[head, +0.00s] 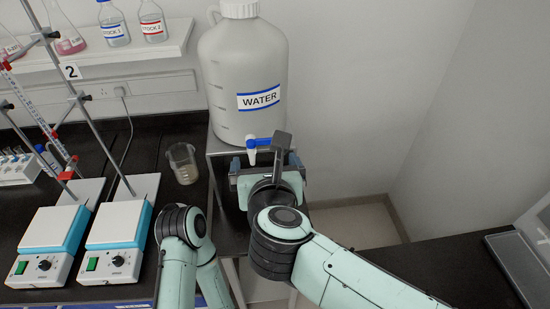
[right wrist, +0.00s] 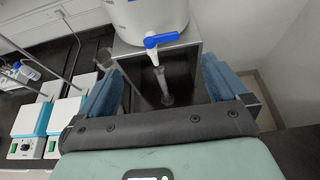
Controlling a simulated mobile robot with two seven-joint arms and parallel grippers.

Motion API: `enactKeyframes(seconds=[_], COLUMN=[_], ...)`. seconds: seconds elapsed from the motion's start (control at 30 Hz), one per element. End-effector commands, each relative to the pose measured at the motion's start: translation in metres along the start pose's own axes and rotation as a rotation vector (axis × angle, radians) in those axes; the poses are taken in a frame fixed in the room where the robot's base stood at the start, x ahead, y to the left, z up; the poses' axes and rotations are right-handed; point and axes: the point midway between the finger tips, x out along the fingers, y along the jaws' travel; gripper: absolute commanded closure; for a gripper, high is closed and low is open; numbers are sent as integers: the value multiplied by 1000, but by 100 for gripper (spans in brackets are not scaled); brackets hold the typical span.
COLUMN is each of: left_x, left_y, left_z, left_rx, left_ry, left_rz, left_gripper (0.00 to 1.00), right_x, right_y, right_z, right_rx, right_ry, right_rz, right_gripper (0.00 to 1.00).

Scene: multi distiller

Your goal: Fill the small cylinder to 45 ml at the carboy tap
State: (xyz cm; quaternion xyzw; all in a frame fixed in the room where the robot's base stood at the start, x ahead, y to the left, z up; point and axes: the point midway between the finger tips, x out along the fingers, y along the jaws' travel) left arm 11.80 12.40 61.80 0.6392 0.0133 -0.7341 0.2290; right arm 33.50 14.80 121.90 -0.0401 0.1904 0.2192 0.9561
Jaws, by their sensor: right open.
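The white carboy (head: 243,75) labelled WATER stands on a raised metal stand. Its tap (head: 252,150) has a white spout and a blue handle, and also shows in the right wrist view (right wrist: 152,52). A slim clear cylinder (right wrist: 162,86) appears upright under the spout in the right wrist view; its level cannot be read. My right gripper (head: 264,164) is open in front of the tap, its blue fingers apart on either side of the cylinder, not visibly touching it. In the head view the gripper hides the cylinder. My left arm shows, but its gripper does not.
A glass beaker (head: 183,164) stands on the black bench left of the stand (head: 222,183). Two hotplates (head: 117,240) with stand rods are further left. A shelf (head: 100,50) with bottles and flasks is on the wall. The black bench at right (head: 450,258) is mostly clear.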

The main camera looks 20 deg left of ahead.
Motion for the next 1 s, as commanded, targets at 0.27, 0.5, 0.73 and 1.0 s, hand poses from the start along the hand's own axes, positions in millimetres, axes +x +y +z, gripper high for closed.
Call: enactKeyframes(seconds=[0.27,0.5,0.73,1.0], left_x=[-6,-15,-21,-22], left_y=[3,7,11,11], left_z=[-2,-6,-9,-10], left_rx=[1,3,5,5], left_ry=[3,9,14,15], left_rz=[1,3,5,5], left_gripper=[57,57,57,57], right_x=[47,94,122,130], right_y=[-1,-1,-1,-1], right_z=[-1,0,0,-1], right_rx=[-5,-6,-5,-6], right_ry=[4,3,1,0], right_rz=[-2,-3,-2,-2], right_gripper=[0,0,0,0])
